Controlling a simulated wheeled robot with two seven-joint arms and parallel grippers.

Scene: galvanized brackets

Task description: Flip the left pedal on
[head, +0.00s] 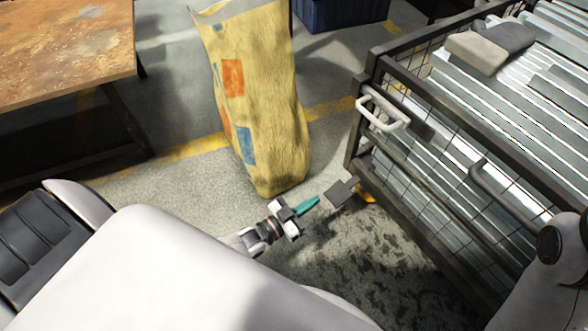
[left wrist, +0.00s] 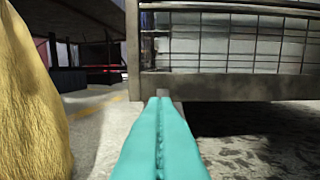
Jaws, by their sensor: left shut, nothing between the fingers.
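The left pedal (head: 342,192) is a small dark grey flat plate at the foot of the wire cart's near left corner, close above the floor. My left gripper (head: 312,203) has teal fingers, shut and empty. In the head view it points at the pedal from the left, with a small gap between them. In the left wrist view the shut fingers (left wrist: 160,115) point at the cart's lower corner, and their tips cover most of what lies there. I cannot tell the pedal's tilt. My right gripper is out of view.
The wire cart (head: 425,212) holds metal profiles and has a white handle (head: 383,112). An orange part (head: 366,196) sits beside the pedal. A yellow sack (head: 262,120) stands left of the cart, close to my left gripper. A rusty-topped table (head: 65,50) stands far left.

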